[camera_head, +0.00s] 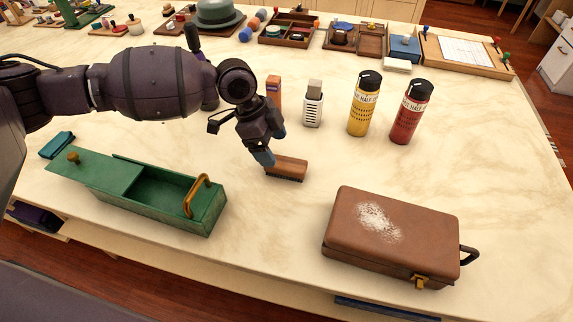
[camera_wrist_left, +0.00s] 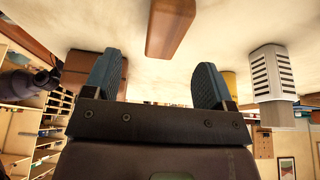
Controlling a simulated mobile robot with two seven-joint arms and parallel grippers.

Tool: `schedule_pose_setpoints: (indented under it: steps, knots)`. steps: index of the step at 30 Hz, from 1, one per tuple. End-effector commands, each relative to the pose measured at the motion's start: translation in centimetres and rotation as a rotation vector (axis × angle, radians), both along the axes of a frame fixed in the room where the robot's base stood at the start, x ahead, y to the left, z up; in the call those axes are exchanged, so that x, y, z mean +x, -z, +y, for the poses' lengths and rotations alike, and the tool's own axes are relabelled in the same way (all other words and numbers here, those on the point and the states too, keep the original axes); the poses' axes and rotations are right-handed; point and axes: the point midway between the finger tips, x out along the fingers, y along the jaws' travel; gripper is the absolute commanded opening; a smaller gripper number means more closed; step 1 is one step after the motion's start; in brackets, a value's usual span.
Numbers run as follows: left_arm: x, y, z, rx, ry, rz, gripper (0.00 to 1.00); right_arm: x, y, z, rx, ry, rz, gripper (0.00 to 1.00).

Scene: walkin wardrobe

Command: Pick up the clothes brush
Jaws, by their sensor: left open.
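The clothes brush (camera_head: 287,169) is a brown wooden block with dark bristles underneath. It lies on the pale marble-patterned tabletop, near the middle of the head view. In the left wrist view the brush (camera_wrist_left: 170,26) shows at the top, beyond the fingertips and roughly in line with the gap between them. My left gripper (camera_head: 270,151) points down beside the brush's left end, its blue fingers apart. In the left wrist view the gripper (camera_wrist_left: 156,78) is open with nothing between its fingers. Whether a finger touches the brush is unclear.
A green box (camera_head: 160,214) with a sliding lid stands front left. A brown case (camera_head: 395,240) with a whitish patch lies front right. Behind the brush stand an orange box (camera_head: 274,92), a white slotted object (camera_head: 313,105), a yellow can (camera_head: 362,108) and a red can (camera_head: 408,118).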

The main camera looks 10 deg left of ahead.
Motion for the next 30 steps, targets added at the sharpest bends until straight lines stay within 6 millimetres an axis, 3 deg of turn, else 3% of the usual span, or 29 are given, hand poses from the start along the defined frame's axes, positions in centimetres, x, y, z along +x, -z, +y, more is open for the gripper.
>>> schedule_pose_setpoints:
  steps: [1, 10, 19, 30]
  knots:
    - [0.0, 1.0, -0.3, 0.001, 0.001, 0.005, 0.78, -0.1, 0.3, 0.0, 0.0, 0.0, 0.004, 0.43]
    - [0.1, 2.7, -1.2, 0.0, 0.001, 0.002, 0.78, 0.4, 0.3, 0.2, 0.002, -0.001, -0.005, 0.43]
    - [0.4, 6.3, -2.8, 0.0, 0.0, 0.003, 0.78, 0.7, 0.8, 0.3, 0.006, -0.001, -0.004, 0.43]
    - [0.4, 6.5, -3.0, 0.0, -0.001, -0.001, 0.78, 1.0, 0.5, 0.3, 0.005, -0.002, -0.013, 0.43]
